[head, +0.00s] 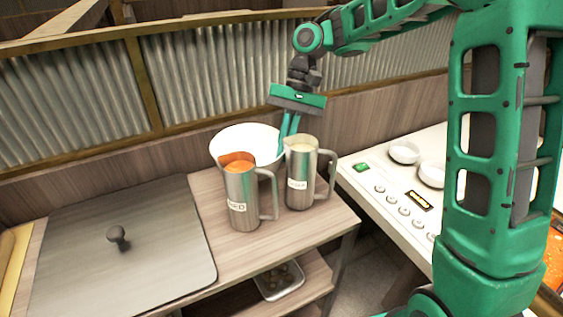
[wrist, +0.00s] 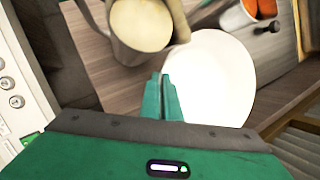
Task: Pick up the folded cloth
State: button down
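I cannot make out a folded cloth in either view. My gripper (head: 284,138) hangs over the counter, just behind the white-labelled metal jug (head: 300,180) and at the right edge of a round white bowl (head: 232,137). In the wrist view its two green fingers (wrist: 160,92) lie close together with nothing visible between them. The white bowl (wrist: 215,75) shows right of the fingers there, and the jug with pale sauce (wrist: 142,24) shows beyond them.
A second jug labelled RED (head: 241,195) holds orange sauce. A flat metal lid with a knob (head: 125,265) covers the counter's left. A metal tray (head: 278,282) sits on the shelf below. A white panel with knobs and bowls (head: 390,185) stands right. A corrugated wall (head: 210,75) runs behind.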

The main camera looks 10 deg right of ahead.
jog(key=shift+f, duration=2.1)
jog(key=c, duration=2)
grip_release()
jog(key=v, duration=1.2)
jog(key=shift+d, duration=0.1)
